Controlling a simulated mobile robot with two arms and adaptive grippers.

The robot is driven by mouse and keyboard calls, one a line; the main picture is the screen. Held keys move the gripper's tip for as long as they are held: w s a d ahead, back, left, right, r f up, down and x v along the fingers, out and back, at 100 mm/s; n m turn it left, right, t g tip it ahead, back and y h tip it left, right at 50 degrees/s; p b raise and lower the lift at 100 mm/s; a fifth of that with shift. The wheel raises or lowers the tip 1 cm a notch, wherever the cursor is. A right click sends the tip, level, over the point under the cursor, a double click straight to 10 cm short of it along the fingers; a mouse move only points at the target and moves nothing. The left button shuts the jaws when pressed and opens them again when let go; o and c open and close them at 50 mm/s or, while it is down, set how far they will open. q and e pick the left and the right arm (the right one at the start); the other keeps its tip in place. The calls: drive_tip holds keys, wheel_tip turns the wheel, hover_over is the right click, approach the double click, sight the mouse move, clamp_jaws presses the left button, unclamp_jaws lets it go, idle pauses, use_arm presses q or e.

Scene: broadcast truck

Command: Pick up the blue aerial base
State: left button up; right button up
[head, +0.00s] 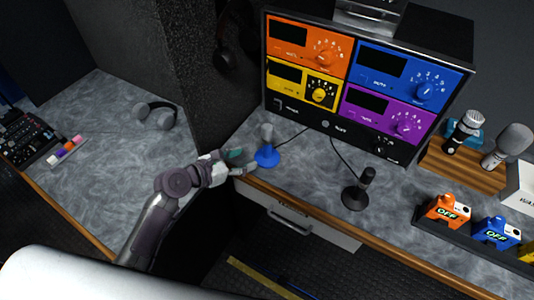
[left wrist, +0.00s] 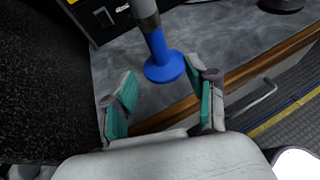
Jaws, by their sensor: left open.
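The blue aerial base (head: 267,157) stands upright on the grey marbled counter near its front edge, with a grey aerial (head: 267,133) rising from it. In the left wrist view the blue base (left wrist: 165,68) is ahead of the fingers, with the grey shaft above it. My left gripper (head: 243,160) is just left of the base in the head view. It is open and empty, and its teal-padded fingers (left wrist: 164,105) are spread apart with the base beyond their tips. My right gripper is not in view.
A rack of coloured radio panels (head: 365,80) stands behind the base. A drawer with a handle (head: 295,222) is below the wooden edge (head: 330,237). Headphones (head: 155,114) lie on the left counter.

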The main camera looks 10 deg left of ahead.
sight(264, 151)
use_arm(q)
drive_tip(key=x, duration=1)
drive_tip(key=shift+w+d+f, duration=0.2)
drive_tip(key=shift+w, duration=0.1)
drive_tip(key=shift+s, duration=0.1)
drive_tip(key=shift+c, duration=0.6)
drive_tip(key=shift+r, duration=0.1)
clamp_jaws()
